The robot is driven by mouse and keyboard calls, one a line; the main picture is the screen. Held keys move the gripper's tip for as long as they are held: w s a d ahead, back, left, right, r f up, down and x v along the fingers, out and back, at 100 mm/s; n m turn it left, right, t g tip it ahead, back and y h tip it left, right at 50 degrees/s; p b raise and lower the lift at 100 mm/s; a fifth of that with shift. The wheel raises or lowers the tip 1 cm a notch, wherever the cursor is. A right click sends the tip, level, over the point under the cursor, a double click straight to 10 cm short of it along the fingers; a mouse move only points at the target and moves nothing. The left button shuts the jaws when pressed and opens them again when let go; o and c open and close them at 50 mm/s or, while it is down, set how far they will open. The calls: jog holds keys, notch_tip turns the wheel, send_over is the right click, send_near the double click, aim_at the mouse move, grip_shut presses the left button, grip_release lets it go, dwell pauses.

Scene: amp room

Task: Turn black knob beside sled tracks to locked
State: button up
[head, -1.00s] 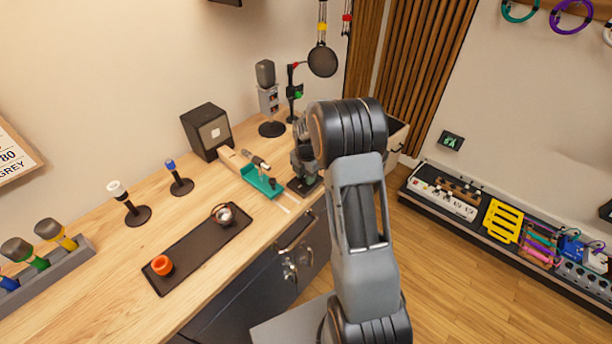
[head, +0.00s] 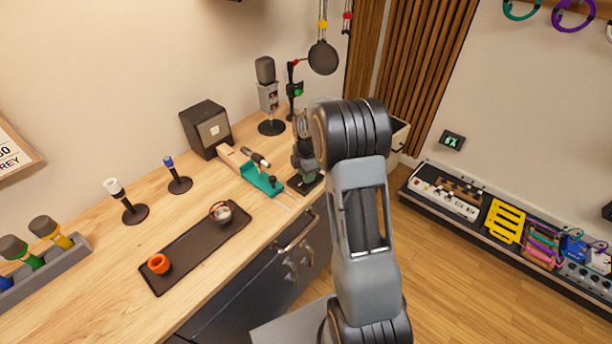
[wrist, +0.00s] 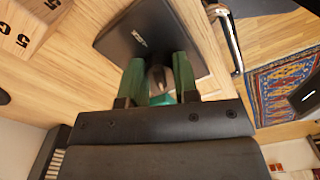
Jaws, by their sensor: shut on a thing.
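My gripper (head: 307,172) points down at a small black plate (head: 296,187) on the bench, to the right of the pale sled tracks (head: 284,200). In the wrist view, its green fingers (wrist: 158,82) are shut on the black knob (wrist: 158,76), seen only as a rounded dark-grey shape between them. The plate also shows under the fingertips in the wrist view (wrist: 128,38), with a small white marking that I cannot read. The knob's pointer direction is hidden.
A microphone on a stand (head: 266,75) and a pop filter (head: 323,58) stand behind my gripper. A dark box (head: 205,130) is at the back left. A dark mat (head: 190,246) lies in front, with an orange ring (head: 158,264). A metal handle (head: 297,232) sticks out below the bench edge.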

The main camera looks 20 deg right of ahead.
jog(key=m+b, duration=0.1)
jog(key=m, duration=0.6)
jog(key=shift+b, duration=0.35)
jog(key=m, duration=0.4)
jog(key=shift+b, duration=0.35)
jog(key=m, duration=0.4)
jog(key=shift+m+b, duration=0.3)
jog(key=m, duration=0.3)
jog(key=shift+m, duration=0.3)
jog(key=m, duration=0.4)
jog(key=shift+m+b, duration=0.3)
jog(key=shift+b, duration=0.05)
jog(key=m, duration=0.3)
jog(key=shift+s, duration=0.1)
jog(key=shift+m, duration=2)
